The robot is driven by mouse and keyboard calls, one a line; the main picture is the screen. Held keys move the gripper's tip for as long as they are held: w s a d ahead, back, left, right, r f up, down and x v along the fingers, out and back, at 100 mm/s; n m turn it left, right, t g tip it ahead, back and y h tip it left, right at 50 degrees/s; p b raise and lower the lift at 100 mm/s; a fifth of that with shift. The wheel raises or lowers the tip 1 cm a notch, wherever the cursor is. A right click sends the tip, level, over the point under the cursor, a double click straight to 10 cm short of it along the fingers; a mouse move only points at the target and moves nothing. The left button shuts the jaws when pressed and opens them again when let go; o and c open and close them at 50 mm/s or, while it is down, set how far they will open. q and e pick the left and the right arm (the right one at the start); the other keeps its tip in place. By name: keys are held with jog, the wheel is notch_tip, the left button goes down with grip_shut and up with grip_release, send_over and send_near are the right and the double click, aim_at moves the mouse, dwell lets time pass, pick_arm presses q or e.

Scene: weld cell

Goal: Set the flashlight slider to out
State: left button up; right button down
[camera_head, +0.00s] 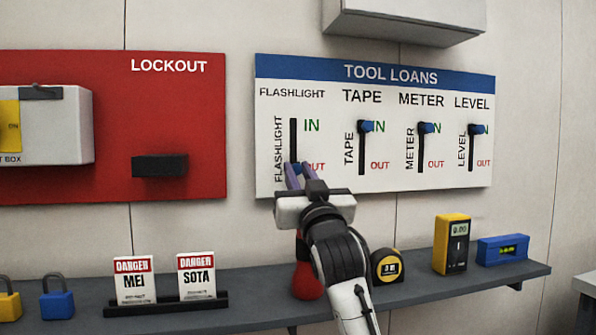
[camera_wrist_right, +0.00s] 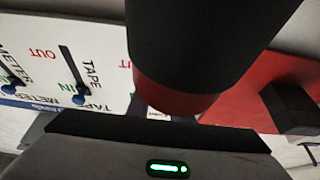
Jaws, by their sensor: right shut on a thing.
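The tool loans board (camera_head: 376,183) hangs on the wall with its flashlight slot (camera_head: 293,135) at the left. The slot's upper part beside IN is bare. My right gripper (camera_head: 297,170) is shut on the blue flashlight slider knob (camera_head: 297,167) at the slot's lower end, beside the partly covered OUT label. The fingers hide most of the knob. The right wrist view shows the board upside down, and the fingertips are largely hidden there. The red flashlight (camera_head: 307,281) stands on the shelf behind my right arm, partly hidden. My left gripper is not in view.
The tape (camera_head: 365,127), meter (camera_head: 426,128) and level (camera_head: 475,129) knobs sit at IN. A shelf (camera_head: 410,292) below holds a tape measure (camera_head: 387,266), meter (camera_head: 452,244), level (camera_head: 503,249), tags and padlocks. A large black-and-red round body fills much of the wrist view.

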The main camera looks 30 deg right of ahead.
jog(key=c, duration=1.6)
grip_release()
jog(key=shift+w+f, duration=0.1)
jog(key=shift+f, duration=0.25)
jog(key=shift+c, duration=0.2)
jog(key=shift+o, duration=0.3)
jog(key=shift+r, duration=0.1)
jog(key=v, duration=1)
jog(key=shift+s, duration=0.25)
